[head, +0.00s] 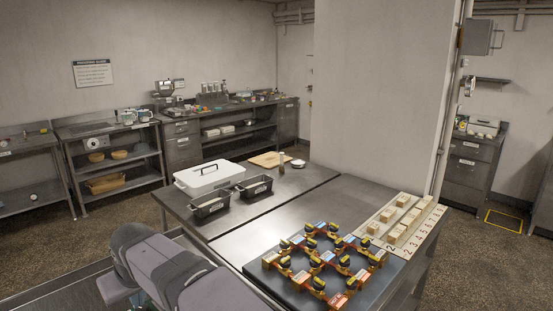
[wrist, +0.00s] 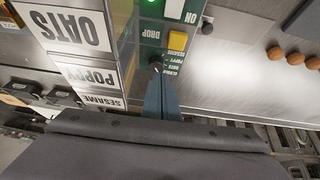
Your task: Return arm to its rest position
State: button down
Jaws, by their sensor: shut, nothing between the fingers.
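My gripper (wrist: 161,78) shows in the wrist view as two blue-grey fingers pressed together, shut and empty. Its tips point at a dark green panel (wrist: 150,34) and overlap a small black knob (wrist: 155,61) there; I cannot tell whether they touch it. In the head view, my arm's grey links (head: 165,265) fill the lower left, and the gripper is not visible there.
The wrist view shows OATS (wrist: 62,30), POPPY and SESAME labels left of the panel, and brown balls (wrist: 295,57) at right. In the head view, a white lidded box (head: 200,180), two black bins (head: 210,207), an orange rack (head: 290,262) and a numbered board (head: 425,222) stand on steel tables.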

jog(key=w+d+r+n+t+p, duration=0.1)
jog(key=w+d+r+t+p, duration=0.15)
jog(key=r, duration=0.55)
jog(key=w+d+r+t+p, duration=0.1)
jog(key=d+r+t+p, duration=0.2)
jog(key=r, duration=0.4)
jog(key=s+d+f+m+g+h+b, duration=0.1)
jog(key=d+f+m+g+h+b, duration=0.1)
jog(key=d+f, duration=0.85)
jog(key=s+d+f+m+g+h+b, duration=0.2)
jog(key=d+f, duration=0.4)
jog(key=d, duration=0.9)
jog(key=s+d+f+m+g+b, duration=0.1)
jog(key=s+d+f+m+g, duration=0.2)
jog(key=s+d+f, duration=0.4)
jog(key=s+d+f+m+g+b, duration=0.1)
jog(key=s+d+f+m+g, duration=0.2)
jog(key=s+d+f, duration=0.4)
jog(key=s+d, duration=0.1)
jog(key=s, duration=0.5)
jog(key=shift+s, duration=0.25)
